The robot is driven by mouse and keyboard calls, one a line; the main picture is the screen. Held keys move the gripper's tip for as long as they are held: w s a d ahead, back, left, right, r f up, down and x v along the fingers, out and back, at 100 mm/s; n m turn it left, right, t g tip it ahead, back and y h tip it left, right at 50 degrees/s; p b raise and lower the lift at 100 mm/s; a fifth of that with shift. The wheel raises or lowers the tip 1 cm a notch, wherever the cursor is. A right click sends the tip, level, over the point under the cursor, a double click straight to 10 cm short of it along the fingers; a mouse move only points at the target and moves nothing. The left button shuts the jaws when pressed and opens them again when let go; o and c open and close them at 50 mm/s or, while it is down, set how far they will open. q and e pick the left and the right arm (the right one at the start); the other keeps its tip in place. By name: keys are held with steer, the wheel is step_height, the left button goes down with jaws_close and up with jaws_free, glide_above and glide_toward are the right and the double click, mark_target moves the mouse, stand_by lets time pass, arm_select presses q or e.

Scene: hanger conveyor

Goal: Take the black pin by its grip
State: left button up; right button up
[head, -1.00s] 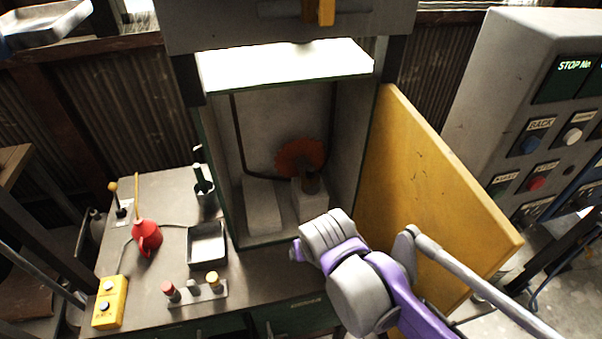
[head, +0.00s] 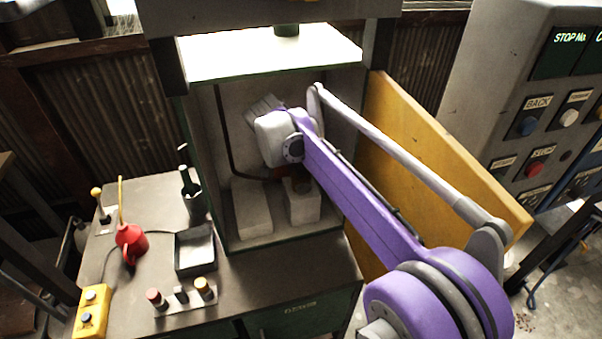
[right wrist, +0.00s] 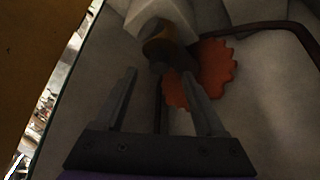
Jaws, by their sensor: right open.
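In the right wrist view a dark, thin rod, which looks like the black pin (right wrist: 162,105), lies between the two fingers of my right gripper (right wrist: 160,75). The fingers stand apart, one on each side of it, and a gap shows on both sides. Its far end meets a brown round part (right wrist: 162,47) in front of a pale block; the dim light hides its exact outline. In the head view my right wrist is inside the open cabinet and covers the pin and the fingers. My left gripper is not in view.
An orange toothed wheel (right wrist: 215,72) is close beside the right finger. The cabinet (head: 222,225) has walls around my arm, and its yellow door (head: 440,150) stands open at the right. A tray (head: 195,262), red oil can (head: 130,240) and button box stand on the bench.

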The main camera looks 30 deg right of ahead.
steer(key=x, duration=0.4)
steer(key=shift+d+f, duration=0.2)
steer(key=shift+f, duration=0.1)
jaws_close()
